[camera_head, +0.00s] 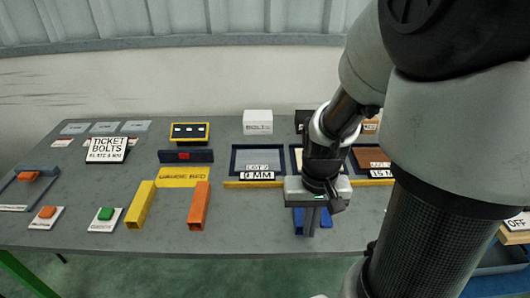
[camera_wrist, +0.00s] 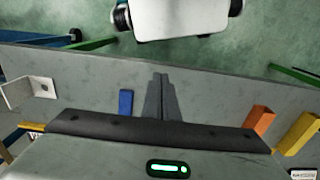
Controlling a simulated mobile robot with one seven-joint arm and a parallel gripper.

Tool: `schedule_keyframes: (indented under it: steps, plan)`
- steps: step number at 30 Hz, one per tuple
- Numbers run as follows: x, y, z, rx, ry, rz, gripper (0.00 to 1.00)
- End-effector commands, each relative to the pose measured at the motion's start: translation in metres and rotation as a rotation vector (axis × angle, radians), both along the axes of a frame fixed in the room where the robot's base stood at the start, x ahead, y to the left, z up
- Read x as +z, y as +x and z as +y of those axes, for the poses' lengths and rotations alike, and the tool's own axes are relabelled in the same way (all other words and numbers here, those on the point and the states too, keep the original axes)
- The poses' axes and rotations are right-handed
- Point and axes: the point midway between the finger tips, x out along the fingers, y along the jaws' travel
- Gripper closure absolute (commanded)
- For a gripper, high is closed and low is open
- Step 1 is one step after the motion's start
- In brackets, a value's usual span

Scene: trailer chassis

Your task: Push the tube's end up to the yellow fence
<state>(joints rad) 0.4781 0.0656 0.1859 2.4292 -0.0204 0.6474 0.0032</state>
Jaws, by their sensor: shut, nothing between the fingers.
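My gripper (camera_head: 311,230) points down over the front of the grey table, and its fingers are together in the wrist view (camera_wrist: 160,80). A blue piece (camera_head: 298,220) shows behind and beside the fingers, partly hidden; in the wrist view it lies left of them (camera_wrist: 126,103). Contact cannot be told. An orange square tube (camera_head: 199,206) and a yellow square tube (camera_head: 140,206) lie on the table to the left; both also show at the right of the wrist view. A low yellow fence (camera_head: 240,184) runs along the front of the trays, partly behind my gripper.
Dark-framed trays (camera_head: 258,161) stand behind the fence. Left are a yellow marked plate (camera_head: 183,177), a dark block with a red patch (camera_head: 185,156), an orange button (camera_head: 46,212) and a green button (camera_head: 105,214). A metal bracket (camera_wrist: 30,92) shows in the wrist view.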

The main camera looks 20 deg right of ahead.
Motion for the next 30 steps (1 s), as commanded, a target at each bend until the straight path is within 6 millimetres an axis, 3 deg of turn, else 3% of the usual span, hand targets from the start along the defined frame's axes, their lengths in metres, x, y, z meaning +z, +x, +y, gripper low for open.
schedule_keyframes:
  steps: [3, 10, 12, 18, 30]
  plan:
    - [-0.032, -0.002, 0.001, 0.001, 0.003, 0.006, 1.0]
    - [-0.079, -0.001, 0.001, 0.0, 0.003, 0.005, 1.0]
    - [-0.073, 0.014, -0.004, 0.001, 0.001, -0.001, 1.0]
    - [-0.072, 0.034, -0.01, -0.001, 0.001, 0.0, 1.0]
    - [-0.071, 0.038, -0.011, -0.001, 0.0, 0.001, 1.0]
